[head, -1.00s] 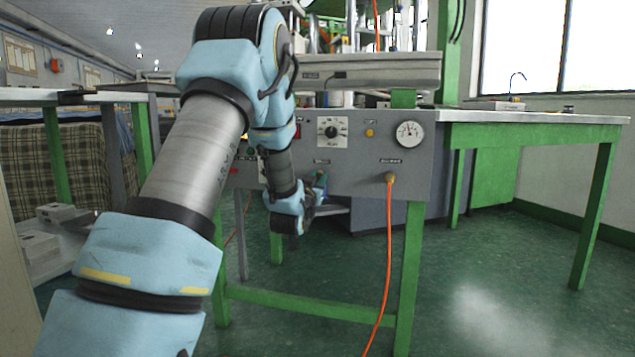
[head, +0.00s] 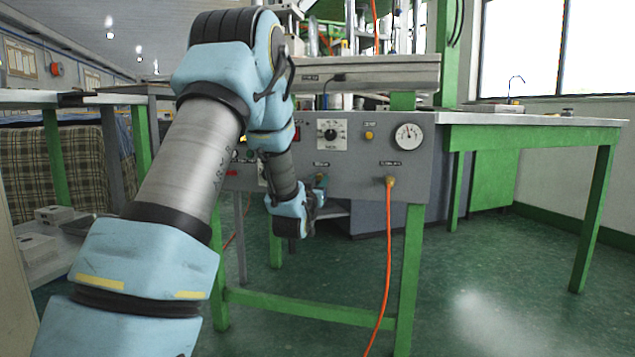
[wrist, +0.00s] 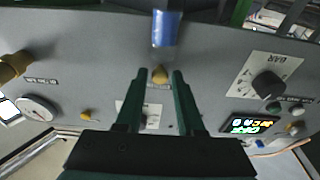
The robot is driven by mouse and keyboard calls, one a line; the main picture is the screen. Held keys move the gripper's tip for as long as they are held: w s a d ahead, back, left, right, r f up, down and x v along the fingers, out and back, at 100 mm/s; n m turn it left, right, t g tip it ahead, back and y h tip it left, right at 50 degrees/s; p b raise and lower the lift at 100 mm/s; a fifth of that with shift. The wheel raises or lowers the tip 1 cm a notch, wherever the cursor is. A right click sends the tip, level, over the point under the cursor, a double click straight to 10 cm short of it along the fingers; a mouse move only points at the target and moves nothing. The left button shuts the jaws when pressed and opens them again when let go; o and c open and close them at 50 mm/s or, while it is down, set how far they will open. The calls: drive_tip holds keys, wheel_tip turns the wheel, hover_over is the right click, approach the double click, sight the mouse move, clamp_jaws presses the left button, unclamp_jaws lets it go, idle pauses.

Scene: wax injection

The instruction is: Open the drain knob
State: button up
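The drain knob is a blue handle (wrist: 166,28) with a yellow brass-coloured fitting (wrist: 160,75), at the top middle of the wrist view. In the head view the drain knob (head: 321,181) shows small, under its label on the grey panel, partly beside my wrist. My gripper (wrist: 160,72) has two dark green fingers spread apart, with a gap between them. The brass-coloured part shows in line with that gap, and the blue handle shows above the fingertips. I cannot tell whether the fingers touch it. The head view hides most of the gripper behind my wrist.
The grey control panel (head: 365,190) carries a gauge (head: 408,136), a dial (head: 327,131) and a brass fitting (head: 390,181) with an orange hose (head: 389,270). A green-legged table (head: 540,118) stands at the right. The floor in front is clear.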

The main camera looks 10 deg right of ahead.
drive_tip(key=shift+o, duration=1.2)
drive_tip(key=p+v, duration=0.2)
drive_tip(key=v, duration=0.8)
drive_tip(key=shift+s+a, duration=0.25)
drive_tip(key=shift+s, duration=0.05)
drive_tip(key=s+a+f+n+g+y+p, duration=0.1)
drive_tip(key=s+a+f+g+y, duration=0.1)
drive_tip(key=a+f+g+y, duration=0.3)
drive_tip(key=s+a+f+n+g+y+p, duration=0.1)
drive_tip(key=s+a+f+g, duration=0.1)
drive_tip(key=a, duration=0.5)
drive_tip(key=s+a+n+g+y+p, duration=0.1)
drive_tip(key=s+a+g, duration=0.2)
drive_tip(key=s, duration=0.3)
drive_tip(key=s+a+f+n+g+y, duration=0.1)
drive_tip(key=s+a+g, duration=0.2)
drive_tip(key=s, duration=0.4)
drive_tip(key=s+a+g+y+p, duration=0.1)
drive_tip(key=s+a+g, duration=0.25)
drive_tip(key=s, duration=0.25)
wheel_tip(320, 180, up, 37)
drive_tip(key=p, duration=3.7)
drive_tip(key=shift+r+p, duration=0.25)
drive_tip(key=shift+p, duration=0.1)
